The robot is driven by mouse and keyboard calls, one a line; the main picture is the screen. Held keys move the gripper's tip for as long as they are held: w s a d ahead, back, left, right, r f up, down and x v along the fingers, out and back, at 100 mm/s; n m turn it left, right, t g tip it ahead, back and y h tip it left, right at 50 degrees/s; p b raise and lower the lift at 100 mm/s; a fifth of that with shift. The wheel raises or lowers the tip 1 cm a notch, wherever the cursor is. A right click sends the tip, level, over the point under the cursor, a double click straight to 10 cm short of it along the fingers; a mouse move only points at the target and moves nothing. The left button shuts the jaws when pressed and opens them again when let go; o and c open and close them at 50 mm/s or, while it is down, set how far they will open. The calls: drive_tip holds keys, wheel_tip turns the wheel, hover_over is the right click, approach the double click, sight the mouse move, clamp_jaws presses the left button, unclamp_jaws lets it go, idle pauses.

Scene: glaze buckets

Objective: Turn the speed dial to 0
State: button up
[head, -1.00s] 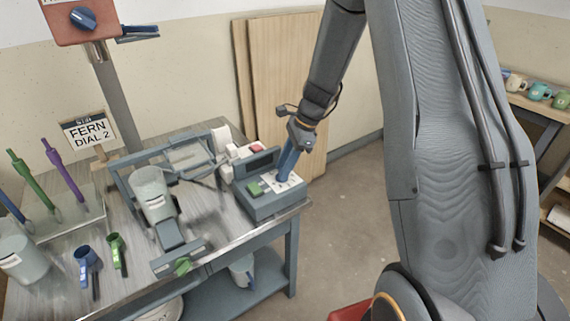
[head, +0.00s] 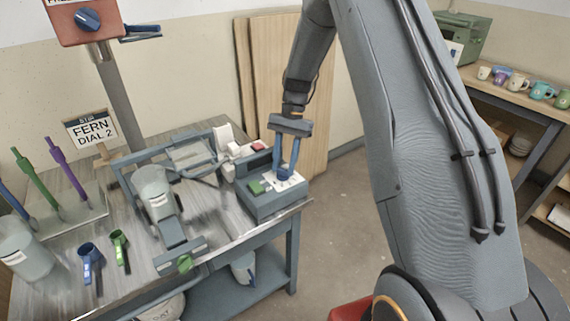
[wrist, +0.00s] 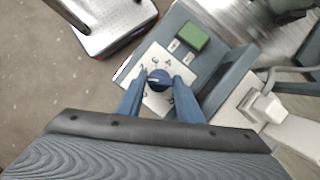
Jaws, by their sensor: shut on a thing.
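The speed dial is a round dark blue knob (wrist: 158,80) with a light pointer line, on a white numbered plate (wrist: 160,103). The plate is on a grey control box (head: 272,203) at the right end of the bench. My gripper (wrist: 158,84) points down at the box, its two blue fingers on either side of the knob, shut on it. The pointer line runs toward the left of the plate in the wrist view; I cannot tell which number it marks. In the head view my gripper (head: 285,176) hides most of the knob.
A green button (wrist: 183,37) sits beside the plate. A clamped bucket (head: 152,185) stands left of the box. A sign (head: 92,129) reads "FERN DIAL 2".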

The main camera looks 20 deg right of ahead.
drive_tip(key=n, duration=0.2)
drive_tip(key=n+h, duration=0.1)
drive_tip(key=n, duration=0.1)
drive_tip(key=shift+w+a+n+g+h, duration=0.2)
drive_tip(key=shift+n+g+h, duration=0.1)
drive_tip(key=shift+g, duration=0.1)
drive_tip(key=shift+a+n+h, duration=0.1)
drive_tip(key=shift+n+h, duration=0.4)
drive_tip(key=shift+n, duration=0.8)
drive_tip(key=shift+a+n+h, duration=0.1)
drive_tip(key=shift+n+h, duration=0.4)
drive_tip(key=shift+n, duration=0.8)
drive_tip(key=shift+s, duration=0.1)
drive_tip(key=o, duration=1.1)
drive_tip(key=shift+b+v, duration=0.8)
drive_tip(key=shift+v, duration=3.15)
